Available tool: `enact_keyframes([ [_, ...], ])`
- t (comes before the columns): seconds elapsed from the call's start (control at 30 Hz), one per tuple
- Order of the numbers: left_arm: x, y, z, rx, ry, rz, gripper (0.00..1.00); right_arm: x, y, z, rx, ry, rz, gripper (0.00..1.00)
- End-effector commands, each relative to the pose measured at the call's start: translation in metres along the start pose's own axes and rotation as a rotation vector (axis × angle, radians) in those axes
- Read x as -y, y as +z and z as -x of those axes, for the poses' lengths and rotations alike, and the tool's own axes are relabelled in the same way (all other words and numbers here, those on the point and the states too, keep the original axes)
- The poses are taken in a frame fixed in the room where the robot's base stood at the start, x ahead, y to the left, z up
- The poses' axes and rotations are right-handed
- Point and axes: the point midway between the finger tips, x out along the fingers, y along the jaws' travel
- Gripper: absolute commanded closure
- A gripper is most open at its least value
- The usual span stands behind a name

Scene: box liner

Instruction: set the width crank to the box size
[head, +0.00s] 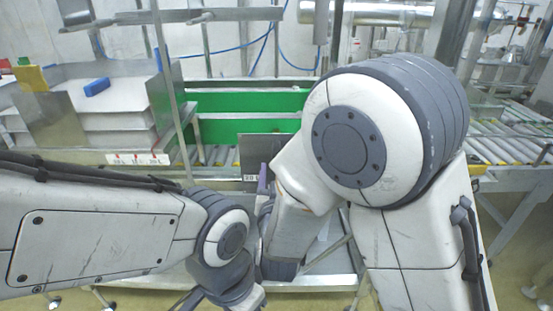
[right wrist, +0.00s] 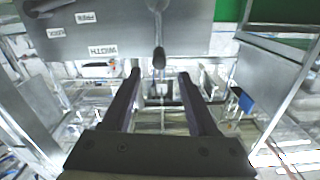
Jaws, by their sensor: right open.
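In the right wrist view, the width crank's handle (right wrist: 158,58) is a dark grip on a thin metal rod that hangs down in front of a grey panel (right wrist: 190,30). A label reading WIDTH (right wrist: 103,51) is on the panel, left of the handle. My right gripper (right wrist: 159,74) is open, with one finger to each side of the handle's line; I cannot tell whether the handle is between the tips or just beyond. In the head view my right arm hides most of this spot.
Two smaller labels (right wrist: 86,17) are higher on the panel. In the head view, a bin of white sheets with a blue block (head: 96,87) stands at the left. A green-sided conveyor (head: 250,103) is behind, and a roller conveyor (head: 510,146) is at the right.

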Motion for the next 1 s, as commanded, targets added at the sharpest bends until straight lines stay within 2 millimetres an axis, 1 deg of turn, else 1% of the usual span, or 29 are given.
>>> enact_keyframes([
  [0.17, 0.000, 0.000, 0.000, -0.001, 0.000, 0.000, 0.50, -0.002, -0.002, -0.022, -0.009, 0.007, 0.001, 0.41],
  [0.4, 0.000, 0.000, 0.000, 0.000, 0.000, 0.000, 0.50, -0.002, -0.002, -0.068, -0.009, 0.005, 0.000, 0.41],
  [0.5, 0.000, 0.000, 0.000, 0.000, 0.000, 0.000, 0.50, -0.002, -0.002, -0.083, -0.008, 0.004, 0.001, 0.41],
  [0.6, 0.000, 0.000, 0.000, 0.000, 0.000, 0.000, 0.50, -0.001, -0.002, -0.094, -0.007, 0.002, 0.001, 0.41],
  [0.77, 0.000, 0.000, 0.000, 0.000, 0.000, 0.000, 0.50, -0.001, -0.002, -0.102, -0.006, 0.002, 0.001, 0.41],
  [1.0, 0.000, 0.000, 0.000, 0.000, 0.000, 0.000, 0.50, -0.001, -0.002, -0.103, -0.006, 0.001, 0.001, 0.41],
])
